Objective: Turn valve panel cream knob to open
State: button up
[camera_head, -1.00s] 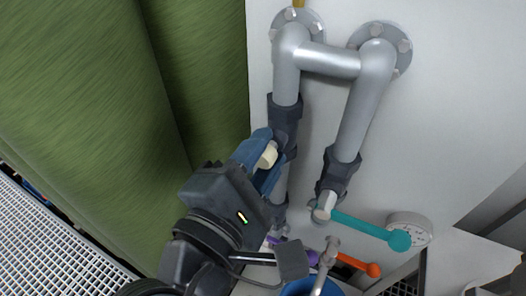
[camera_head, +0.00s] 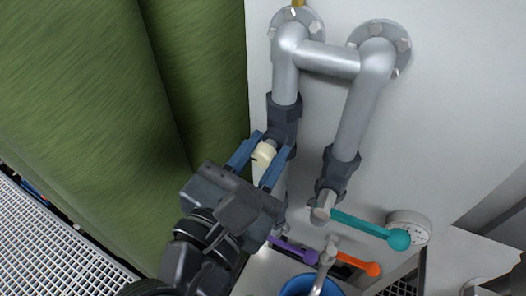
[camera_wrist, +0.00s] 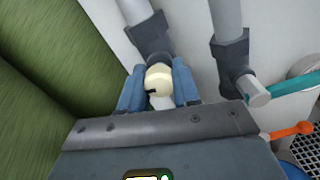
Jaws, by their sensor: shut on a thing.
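The cream knob (camera_head: 264,154) is a short round cap on the dark valve body (camera_head: 283,124) of the left grey pipe. My gripper (camera_head: 270,143) is shut on it, with one blue finger on each side. In the wrist view the cream knob (camera_wrist: 160,77) sits between the two blue fingers, with a small dark mark low on its left. The fingers partly cover the knob's sides. The valve's inner position cannot be seen.
To the right, a second pipe valve carries a teal lever (camera_head: 370,227) beside a round gauge (camera_head: 409,226). Below are an orange lever (camera_head: 357,262), a purple lever (camera_head: 293,250) and a blue round thing (camera_head: 300,287). Large green vessels (camera_head: 90,120) stand close on the left.

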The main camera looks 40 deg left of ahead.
jog(key=shift+f+n, duration=0.15)
jog(key=shift+n, duration=0.25)
jog(key=o, duration=1.1)
jog(key=shift+c, duration=0.2)
jog(key=b+v, duration=0.1)
jog(key=v, duration=0.7)
jog(key=shift+w+a, duration=0.1)
